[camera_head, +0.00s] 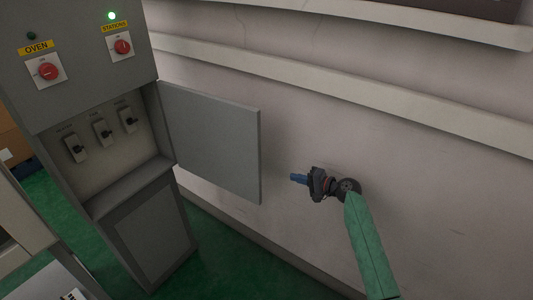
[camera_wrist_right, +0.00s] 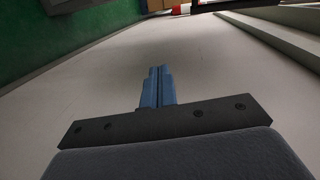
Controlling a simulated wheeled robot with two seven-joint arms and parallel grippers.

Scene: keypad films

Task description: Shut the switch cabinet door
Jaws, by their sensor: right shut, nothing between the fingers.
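The switch cabinet (camera_head: 133,165) stands at the left of the head view. Its grey door (camera_head: 212,140) is open and swung out to the right, hinged at the cabinet's right edge. The open bay (camera_head: 104,145) shows several small switches. My right gripper (camera_head: 294,178) is to the right of the door's free edge, apart from it, with its blue fingers pointing left. In the right wrist view the blue fingers (camera_wrist_right: 157,86) are shut together and empty. My left gripper is not in view.
A pale wall (camera_head: 400,150) with ledges (camera_head: 330,62) runs behind the door and my right arm. The green floor (camera_head: 225,255) is clear below the door. Red rotary knobs (camera_head: 48,72) sit on the cabinet's upper panel. Other furniture (camera_head: 22,225) stands at the lower left.

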